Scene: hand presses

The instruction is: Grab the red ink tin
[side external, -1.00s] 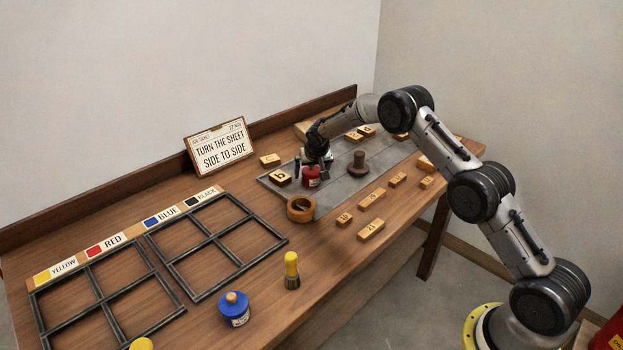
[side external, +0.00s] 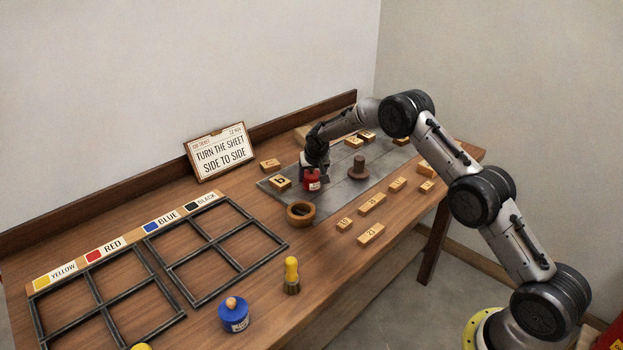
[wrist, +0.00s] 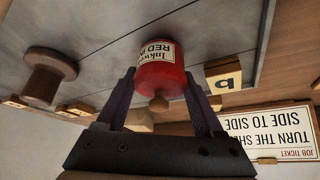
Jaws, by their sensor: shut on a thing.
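The red ink tin (side external: 312,181) has a white label and stands on or just above the grey slab (side external: 335,195); I cannot tell which. In the wrist view the tin (wrist: 160,75) sits between my two fingers, its label reading "Inkwell RED" upside down and its wooden knob toward the palm. My gripper (side external: 313,172) is shut on the tin from above. It also shows in the wrist view (wrist: 163,88).
A brown round-handled stamp (side external: 359,168) and wooden letter block "b" (side external: 280,183) stand close by on the slab. A wooden ring (side external: 301,213), yellow-handled brush (side external: 291,275), blue tin (side external: 234,315) and several numbered blocks lie nearer the front. A black-framed rack (side external: 215,245) is at left.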

